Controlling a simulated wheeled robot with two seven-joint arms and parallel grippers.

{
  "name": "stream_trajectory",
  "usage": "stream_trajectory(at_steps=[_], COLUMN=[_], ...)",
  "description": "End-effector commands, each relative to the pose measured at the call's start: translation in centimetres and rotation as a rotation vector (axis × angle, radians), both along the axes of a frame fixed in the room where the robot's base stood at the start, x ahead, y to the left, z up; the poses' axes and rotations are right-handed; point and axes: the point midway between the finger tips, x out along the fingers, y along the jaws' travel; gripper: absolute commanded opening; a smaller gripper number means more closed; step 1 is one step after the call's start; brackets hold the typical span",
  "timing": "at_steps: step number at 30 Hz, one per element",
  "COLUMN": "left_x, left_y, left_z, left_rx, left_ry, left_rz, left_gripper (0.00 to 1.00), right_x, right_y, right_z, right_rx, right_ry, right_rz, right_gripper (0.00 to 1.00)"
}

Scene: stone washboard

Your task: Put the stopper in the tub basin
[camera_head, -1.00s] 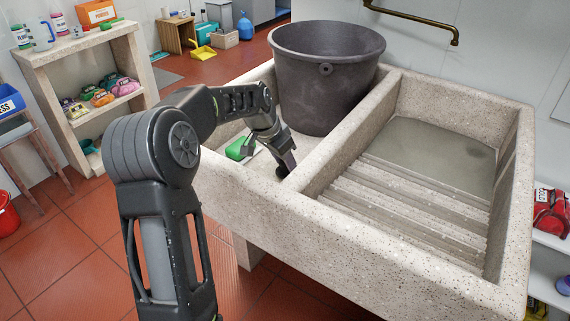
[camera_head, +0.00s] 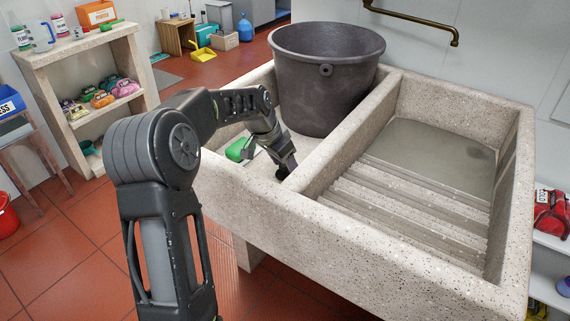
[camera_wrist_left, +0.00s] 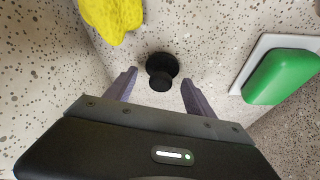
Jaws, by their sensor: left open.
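The black stopper (camera_wrist_left: 160,68), round with a knob, sits on speckled stone in the left wrist view. In the head view it shows as a small dark spot (camera_head: 282,174) just below my left gripper (camera_head: 286,163). That gripper is open, its two purple-grey fingers (camera_wrist_left: 159,80) on either side of the stopper's knob but not closed on it. A large dark tub (camera_head: 322,95) stands in the left basin of the stone sink (camera_head: 232,190). The right basin has a ribbed washboard and murky water (camera_head: 425,150). No drain hole is clearly visible. My right gripper is out of view.
A green soap block (camera_wrist_left: 281,76) lies in a white dish beside the stopper; it shows left of my gripper in the head view (camera_head: 238,149). A yellow cloth-like thing (camera_wrist_left: 112,15) is near the stopper. The stone divider (camera_head: 345,150) separates the basins.

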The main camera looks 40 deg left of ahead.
Motion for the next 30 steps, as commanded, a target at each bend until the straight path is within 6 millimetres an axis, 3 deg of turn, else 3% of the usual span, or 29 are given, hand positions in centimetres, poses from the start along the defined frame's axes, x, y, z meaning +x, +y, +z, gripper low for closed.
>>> stream_trajectory(at_steps=[8,21,30], left_x=[-0.8,-4.0,-4.5], left_y=[0.3,1.0,1.1], left_z=[2.7,10.4,11.4], left_rx=[0.001,0.001,0.0], left_ry=[-0.003,-0.002,0.0], left_rz=[0.001,0.001,0.0], left_gripper=[0.63,0.63,0.63], right_x=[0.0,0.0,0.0], right_y=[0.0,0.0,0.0], right_z=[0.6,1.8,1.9], right_rx=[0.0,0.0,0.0], right_ry=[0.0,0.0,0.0], right_rz=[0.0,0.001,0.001], right_gripper=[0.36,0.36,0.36])
